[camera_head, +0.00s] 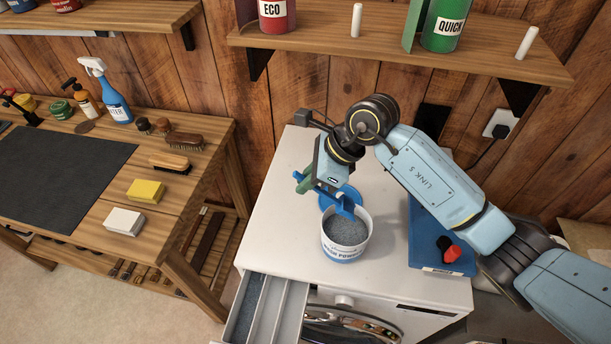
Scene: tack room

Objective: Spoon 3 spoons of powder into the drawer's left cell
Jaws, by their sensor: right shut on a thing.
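The white powder tub (346,252) stands open on top of the white washing machine (288,215), with grey-blue powder (346,230) inside. My right gripper (308,185) is above and behind the tub, shut on a blue scoop (345,208). The scoop's bowl is at the tub's back rim; I cannot tell whether it holds powder. A blue lid (332,200) lies behind the tub, partly hidden by the scoop. The machine's drawer (279,306) is pulled out at the front left. Its left cell (244,308) shows a grey-blue, powder-like surface. My left gripper is not in view.
A blue tray (424,262) with a black and red object (448,249) lies right of the tub, under my right arm. A shelf (400,48) with canisters hangs above. A wooden bench (165,222) with brushes, sponges and bottles stands left. The machine's top left is clear.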

